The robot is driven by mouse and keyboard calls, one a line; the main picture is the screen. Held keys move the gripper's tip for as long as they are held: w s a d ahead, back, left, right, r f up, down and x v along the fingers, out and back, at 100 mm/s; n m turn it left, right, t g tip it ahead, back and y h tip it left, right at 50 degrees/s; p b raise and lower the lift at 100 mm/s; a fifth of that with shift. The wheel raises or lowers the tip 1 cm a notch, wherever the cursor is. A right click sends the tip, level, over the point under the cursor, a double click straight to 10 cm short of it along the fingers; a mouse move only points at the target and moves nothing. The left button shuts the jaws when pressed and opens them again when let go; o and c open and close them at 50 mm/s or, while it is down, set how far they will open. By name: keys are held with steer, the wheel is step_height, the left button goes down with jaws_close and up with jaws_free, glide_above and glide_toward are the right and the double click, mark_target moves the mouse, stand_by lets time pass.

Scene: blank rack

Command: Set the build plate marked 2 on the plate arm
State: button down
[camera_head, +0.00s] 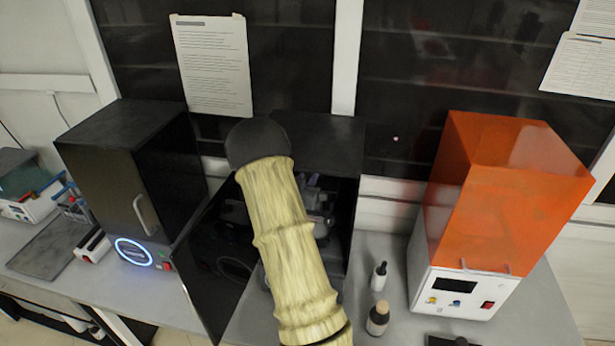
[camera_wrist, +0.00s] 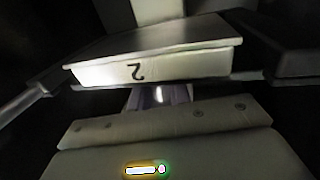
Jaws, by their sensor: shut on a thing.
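The build plate (camera_wrist: 200,65) fills the middle of the wrist view. Its pale front edge bears a 2 that appears upside down. My gripper (camera_wrist: 158,97) is shut on the plate just below that edge; its fingertips are mostly hidden. A pale upright piece (camera_wrist: 158,10) shows behind the plate at the top and may be the plate arm. I cannot tell whether the plate touches it. In the head view my sleeved arm reaches into an open black machine (camera_head: 335,140), hiding my gripper and the plate there.
The machine's dark door (camera_head: 222,280) stands open, left of my arm. Dark bars flank the plate in the wrist view, so side room is tight. A closed black machine (camera_head: 125,150) stands left. An orange-topped machine (camera_head: 500,200) and two bottles (camera_head: 378,318) stand right.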

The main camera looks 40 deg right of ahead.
steer(key=shift+w, duration=0.15)
steer(key=shift+d+f, duration=0.1)
stand_by(0.4)
steer(key=shift+w+a+f+b, duration=0.1)
steer(key=shift+a+b, duration=0.1)
steer(key=shift+b, duration=0.1)
steer(key=shift+s, duration=0.2)
steer(key=shift+d+f+b, duration=0.15)
steer(key=shift+f+b, duration=0.1)
steer(key=shift+b, duration=0.1)
steer(key=c, duration=1.2)
jaws_free()
steer(key=shift+f, duration=0.1)
